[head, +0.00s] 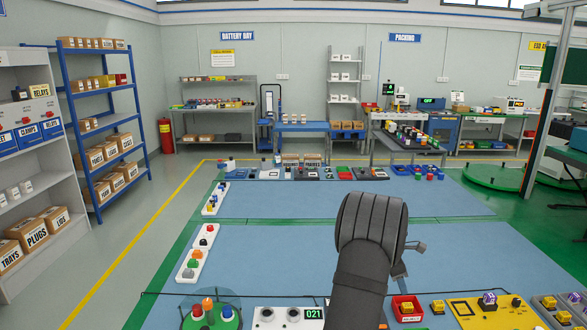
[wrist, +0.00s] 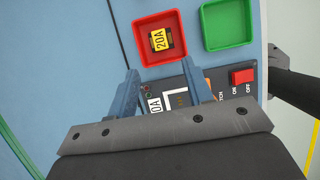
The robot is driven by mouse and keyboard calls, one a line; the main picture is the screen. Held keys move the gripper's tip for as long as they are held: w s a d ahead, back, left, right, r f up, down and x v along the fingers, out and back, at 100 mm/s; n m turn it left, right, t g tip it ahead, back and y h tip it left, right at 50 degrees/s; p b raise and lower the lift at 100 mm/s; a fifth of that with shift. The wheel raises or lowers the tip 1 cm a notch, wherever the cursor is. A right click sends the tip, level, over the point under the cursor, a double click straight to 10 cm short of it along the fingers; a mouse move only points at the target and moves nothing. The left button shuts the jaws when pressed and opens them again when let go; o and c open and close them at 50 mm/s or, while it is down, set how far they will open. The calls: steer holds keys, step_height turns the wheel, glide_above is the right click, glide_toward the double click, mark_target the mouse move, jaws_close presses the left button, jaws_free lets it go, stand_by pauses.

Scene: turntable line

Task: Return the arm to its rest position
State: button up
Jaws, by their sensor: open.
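My arm rises from the bottom of the head view, and its dark links hide most of my gripper there. In the wrist view my gripper (wrist: 160,66) is open, with its two blue-grey fingers apart. Nothing is clearly held between them. Beyond the fingers is a black panel (wrist: 212,84) with a red switch marked ON and OFF. A white label reading 20A (wrist: 154,104) shows between the fingers, partly cut off by the gripper body. I cannot tell whether the fingers touch anything.
In the wrist view a red tray (wrist: 140,24) holds a yellow 20A block (wrist: 161,39), beside an empty-looking green tray (wrist: 229,44). In the head view, a red bin (head: 407,317) and a yellow board (head: 462,318) stand at the front right. The blue mat (head: 270,255) is largely clear.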

mark_target(408, 305)
steer(key=x, duration=1)
steer(key=shift+s+d+f, duration=0.1)
steer(key=shift+d+f, duration=0.1)
steer(key=shift+f, duration=0.05)
step_height(408, 305, up, 8)
steer(key=shift+r, duration=0.2)
steer(key=s+a+r, duration=0.1)
steer(key=s+a, duration=0.3)
steer(key=a, duration=0.3)
steer(key=s+a+r, duration=0.2)
steer(key=s+a, duration=0.3)
steer(key=a, duration=0.2)
steer(key=w+a+f, duration=0.4)
steer(key=a, duration=0.1)
steer(key=w+a+f, duration=0.2)
steer(key=shift+w+a, duration=0.3)
steer(key=shift+w, duration=0.05)
steer(key=shift+w+a+f, duration=0.3)
steer(key=shift+w+a, duration=0.05)
